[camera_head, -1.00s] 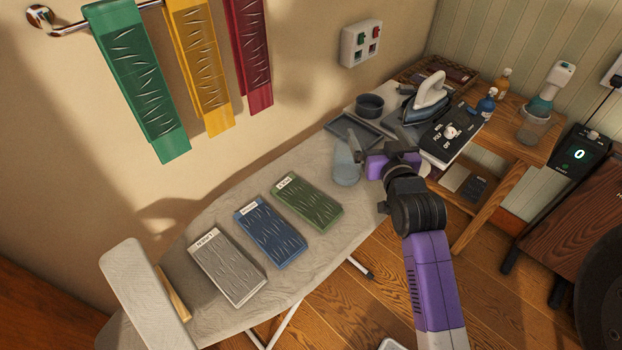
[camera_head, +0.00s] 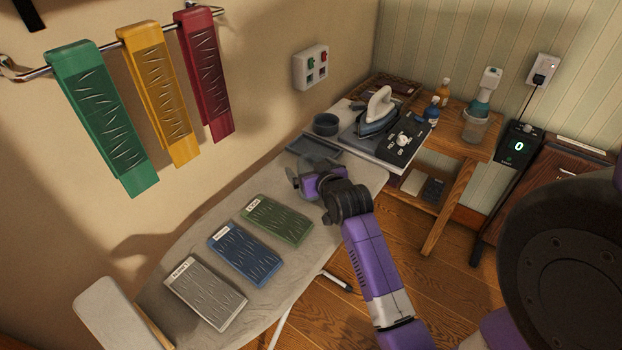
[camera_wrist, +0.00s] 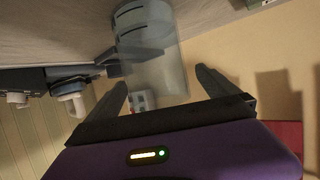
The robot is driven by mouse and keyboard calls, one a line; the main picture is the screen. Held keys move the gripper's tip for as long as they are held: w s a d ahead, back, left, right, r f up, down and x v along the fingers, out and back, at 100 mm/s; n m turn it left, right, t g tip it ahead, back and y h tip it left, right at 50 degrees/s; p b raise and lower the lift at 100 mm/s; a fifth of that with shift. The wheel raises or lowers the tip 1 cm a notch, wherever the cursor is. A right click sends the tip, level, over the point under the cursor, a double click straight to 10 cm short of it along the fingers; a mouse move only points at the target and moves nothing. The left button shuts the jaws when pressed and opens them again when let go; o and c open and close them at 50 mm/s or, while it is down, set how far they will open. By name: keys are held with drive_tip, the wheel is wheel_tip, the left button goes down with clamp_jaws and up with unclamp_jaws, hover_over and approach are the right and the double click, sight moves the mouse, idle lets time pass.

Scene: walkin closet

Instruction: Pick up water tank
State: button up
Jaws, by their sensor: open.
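A translucent, pale grey cylinder, which looks like the water tank (camera_wrist: 160,75), is in the wrist view, with a grey ringed end at the top. It lies between the two fingers of my open gripper (camera_wrist: 161,82), with a visible gap at the right finger. I cannot tell whether the left finger touches it. In the head view my gripper (camera_head: 303,180) is over the far part of the ironing board (camera_head: 205,210), and the tank is mostly hidden there.
Grey, blue and green cloths (camera_head: 277,220) lie nearer on the board. Towels hang on the wall at left.

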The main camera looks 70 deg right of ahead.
sight(307, 163)
drive_tip(key=shift+x, duration=1.55)
drive_tip(key=shift+s+d, duration=0.1)
drive_tip(key=shift+r, duration=0.1)
drive_tip(key=c, duration=1.7)
